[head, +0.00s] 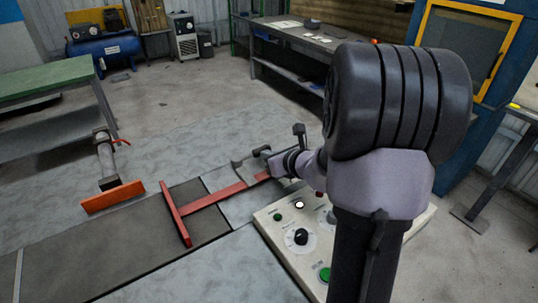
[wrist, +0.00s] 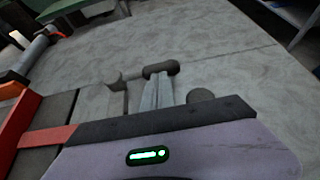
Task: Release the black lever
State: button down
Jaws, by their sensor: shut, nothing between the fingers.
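In the head view a black lever (head: 300,130) stands up just behind my gripper (head: 274,165), beside the base of a red T-shaped bar. In the wrist view a dark lever handle (wrist: 161,68) lies crosswise at the top of pale upright parts, just beyond my gripper's dark front edge. My gripper is shut with nothing held. It is close to the lever; whether they touch I cannot tell. My arm hides part of the lever's base.
The red T-shaped bar (head: 220,198) lies over a dark plate. An orange bar (head: 112,197) is to its left. A cream control panel (head: 280,242) with knobs and buttons sits below my arm. A green-topped table (head: 45,80) stands at left.

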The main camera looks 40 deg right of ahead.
aim_at(264, 148)
jog(key=shift+w+d+r+n+y+p, duration=0.15)
jog(key=shift+w+r+n+y+p, duration=0.15)
jog(key=shift+p, duration=0.35)
jog(key=shift+w+d+f+n+y+p, duration=0.15)
jog(key=shift+w+d+n+y, duration=0.1)
jog(key=shift+w, duration=0.25)
jog(key=shift+w+d+f+n+y+p, duration=0.15)
jog(key=shift+w+d, duration=0.1)
jog(key=shift+w, duration=0.55)
